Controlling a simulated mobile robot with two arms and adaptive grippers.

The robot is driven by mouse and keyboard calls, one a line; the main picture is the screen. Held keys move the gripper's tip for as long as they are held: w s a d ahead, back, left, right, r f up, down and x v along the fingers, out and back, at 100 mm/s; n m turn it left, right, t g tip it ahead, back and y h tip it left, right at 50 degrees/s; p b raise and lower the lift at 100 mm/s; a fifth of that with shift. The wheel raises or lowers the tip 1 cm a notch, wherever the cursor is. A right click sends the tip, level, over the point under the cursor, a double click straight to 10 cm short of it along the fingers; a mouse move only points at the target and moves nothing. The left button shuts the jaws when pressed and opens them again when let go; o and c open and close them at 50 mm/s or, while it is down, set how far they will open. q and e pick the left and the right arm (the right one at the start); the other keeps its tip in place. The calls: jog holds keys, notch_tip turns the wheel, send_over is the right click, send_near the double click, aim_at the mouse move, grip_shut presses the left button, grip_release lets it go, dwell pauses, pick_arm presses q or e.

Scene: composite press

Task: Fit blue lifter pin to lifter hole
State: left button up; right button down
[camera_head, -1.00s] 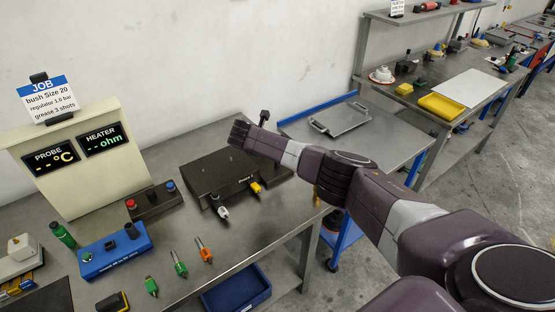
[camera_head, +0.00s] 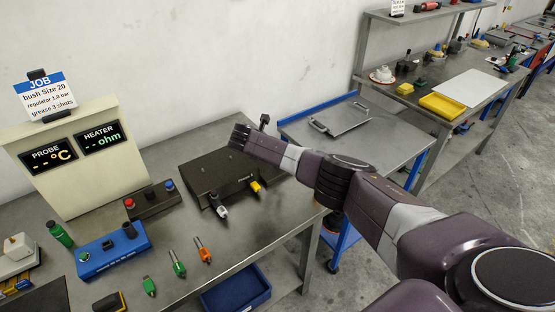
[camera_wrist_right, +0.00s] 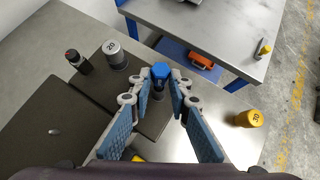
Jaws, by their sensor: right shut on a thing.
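My right gripper (camera_head: 239,137) hangs above the far right part of the dark press block (camera_head: 205,176). In the right wrist view its fingers (camera_wrist_right: 161,88) are closed around a blue-topped pin (camera_wrist_right: 161,70) with a darker lower part. The pin shows at the fingertips, over the dark plate. Its lower end is mostly hidden, and I cannot tell whether it touches anything. A small light oval spot (camera_wrist_right: 54,132) shows on the dark surface at left. I cannot make out the lifter hole for certain. My left gripper is not in view.
A grey cylinder marked 20 (camera_wrist_right: 115,54) and a black red-topped piece (camera_wrist_right: 78,61) stand beyond the gripper. A yellow cylinder marked 30 (camera_wrist_right: 248,118) stands at right. A blue trolley (camera_head: 360,126) is behind the bench. Coloured tools lie at the bench front.

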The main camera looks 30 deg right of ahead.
jog(key=shift+f+b, duration=1.05)
jog(key=shift+f, duration=0.5)
dwell(0.5)
jog(key=c, duration=1.7)
grip_release()
